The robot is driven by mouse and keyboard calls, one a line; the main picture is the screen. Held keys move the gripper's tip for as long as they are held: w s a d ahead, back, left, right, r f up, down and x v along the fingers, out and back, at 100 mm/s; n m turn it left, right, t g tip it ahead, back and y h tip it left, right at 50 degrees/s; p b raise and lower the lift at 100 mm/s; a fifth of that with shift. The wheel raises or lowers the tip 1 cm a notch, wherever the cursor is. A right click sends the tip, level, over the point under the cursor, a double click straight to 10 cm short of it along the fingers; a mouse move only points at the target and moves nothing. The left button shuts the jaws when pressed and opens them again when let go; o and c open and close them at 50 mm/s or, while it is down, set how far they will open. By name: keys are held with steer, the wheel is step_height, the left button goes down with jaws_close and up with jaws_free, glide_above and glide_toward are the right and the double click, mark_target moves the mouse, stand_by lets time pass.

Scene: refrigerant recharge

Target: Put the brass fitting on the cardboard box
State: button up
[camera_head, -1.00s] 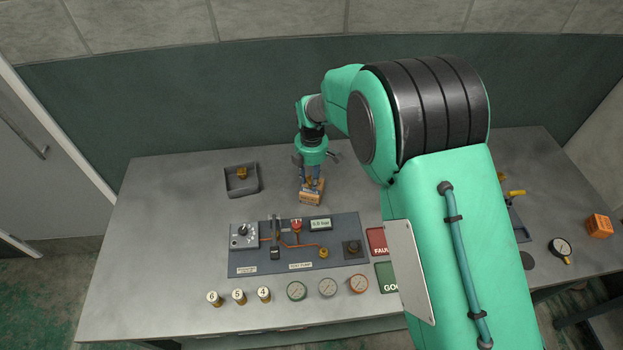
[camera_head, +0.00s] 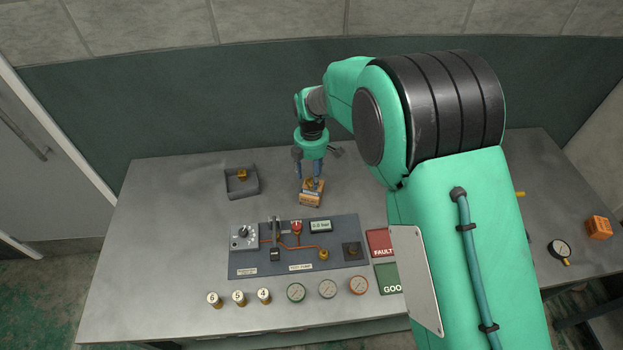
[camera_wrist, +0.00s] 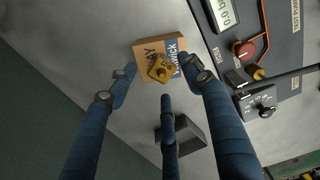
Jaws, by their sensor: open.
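The small orange-brown cardboard box (camera_head: 310,199) with a printed label stands on the bench behind the control panel. A brass fitting (camera_wrist: 160,68) rests on top of the box (camera_wrist: 147,49) in the wrist view. My gripper (camera_head: 311,176) is just above the box in the head view. Its blue fingers are spread around and above the fitting in the wrist view (camera_wrist: 160,82), with gaps between the fingertips and the fitting. It is open and holds nothing.
A grey tray (camera_head: 243,194) with a brass piece (camera_head: 242,174) stands to the left. The control panel (camera_head: 290,268) lies in front, with several brass cylinders and gauges before it. An orange block (camera_head: 599,227) and a gauge (camera_head: 559,248) are at far right.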

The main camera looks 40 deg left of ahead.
mark_target(311, 179)
step_height(311, 179, up, 9)
steer(key=shift+f+p, duration=0.2)
steer(key=shift+p, duration=0.2)
stand_by(0.5)
stand_by(0.4)
